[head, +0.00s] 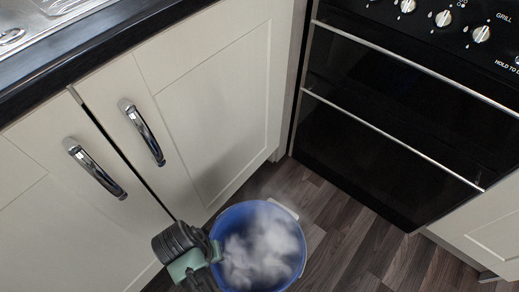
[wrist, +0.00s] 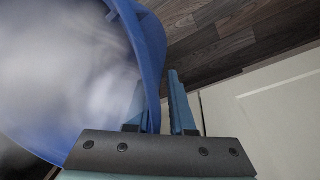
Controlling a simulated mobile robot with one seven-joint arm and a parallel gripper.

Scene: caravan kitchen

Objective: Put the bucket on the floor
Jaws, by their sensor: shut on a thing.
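The blue bucket (head: 301,257) is at the bottom middle of the head view, with whitish, cloudy contents inside. Its rim and wall fill the left of the wrist view (wrist: 152,58). My gripper (head: 216,250) is at the bucket's left side in the head view. In the wrist view my gripper (wrist: 158,108) has one finger inside the bucket and one outside, shut on the bucket's wall near the rim. The dark wood floor (head: 345,225) shows around the bucket. The bucket's base is hidden, so I cannot tell whether it touches the floor.
Cream cupboard doors (head: 215,105) with chrome handles (head: 142,132) stand left of and behind the bucket. A black oven (head: 375,130) is at the upper right. Bare floor lies between the bucket and the oven. A dark counter edge (head: 70,55) runs along the upper left.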

